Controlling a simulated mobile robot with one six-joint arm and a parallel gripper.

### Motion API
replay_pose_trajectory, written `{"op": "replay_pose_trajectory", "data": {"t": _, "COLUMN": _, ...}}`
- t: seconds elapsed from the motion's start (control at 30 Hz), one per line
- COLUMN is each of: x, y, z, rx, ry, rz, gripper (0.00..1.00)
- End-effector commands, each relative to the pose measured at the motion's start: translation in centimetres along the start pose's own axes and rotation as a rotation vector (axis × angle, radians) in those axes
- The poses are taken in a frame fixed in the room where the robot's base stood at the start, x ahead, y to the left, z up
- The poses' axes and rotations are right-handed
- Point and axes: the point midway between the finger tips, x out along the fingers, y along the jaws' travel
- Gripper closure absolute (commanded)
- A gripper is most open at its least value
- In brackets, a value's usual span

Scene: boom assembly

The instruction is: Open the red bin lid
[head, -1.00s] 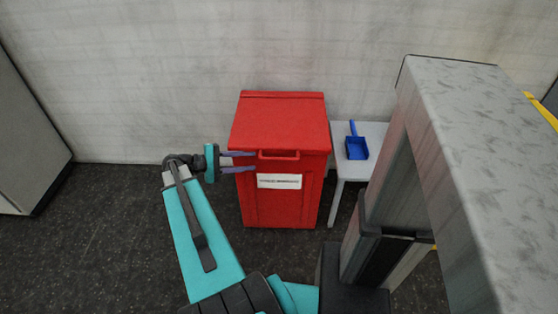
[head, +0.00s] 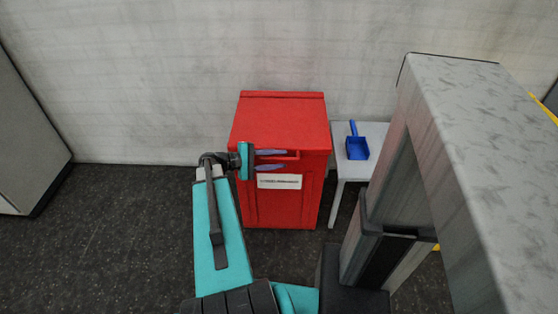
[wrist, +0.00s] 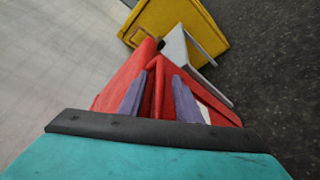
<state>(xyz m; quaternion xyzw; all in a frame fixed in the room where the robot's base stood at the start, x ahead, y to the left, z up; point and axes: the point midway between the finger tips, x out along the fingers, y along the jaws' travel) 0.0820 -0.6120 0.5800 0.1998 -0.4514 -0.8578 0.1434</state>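The red bin (head: 280,205) stands against the wall, with its red lid (head: 280,120) down and closed. A handle lip (head: 294,154) juts from the lid's front edge, above a white label (head: 280,182). My gripper (head: 284,160) is at the bin's front from the left, its purple fingers one above the other near the handle lip. In the wrist view my gripper (wrist: 159,80) is open, with a red ridge (wrist: 159,95) of the lid's front edge between the fingers. I cannot tell whether either finger touches it. The fingers partly hide the lip in the head view.
A small white table (head: 375,135) with a blue dustpan (head: 357,147) stands right of the bin. A yellow container (wrist: 180,22) shows beyond in the wrist view. A grey cabinet (head: 25,140) is at the far left. Floor left of the bin is clear.

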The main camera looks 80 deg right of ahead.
Motion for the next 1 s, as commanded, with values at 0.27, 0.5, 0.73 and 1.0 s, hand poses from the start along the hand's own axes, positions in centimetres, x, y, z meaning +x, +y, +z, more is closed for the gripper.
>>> {"op": "replay_pose_trajectory", "data": {"t": 0.27, "x": 0.70, "y": 0.00, "z": 0.02, "rx": -0.001, "ry": 0.000, "rz": 0.000, "gripper": 0.69}}
{"op": "replay_pose_trajectory", "data": {"t": 0.5, "x": 0.68, "y": 0.00, "z": 0.02, "rx": 0.000, "ry": 0.000, "rz": 0.000, "gripper": 0.81}}
{"op": "replay_pose_trajectory", "data": {"t": 0.73, "x": 0.67, "y": -0.03, "z": 0.02, "rx": -0.001, "ry": -0.001, "rz": 0.000, "gripper": 1.00}}
{"op": "replay_pose_trajectory", "data": {"t": 1.0, "x": 0.46, "y": 0.05, "z": 0.15, "rx": -0.005, "ry": -0.001, "rz": -0.002, "gripper": 1.00}}
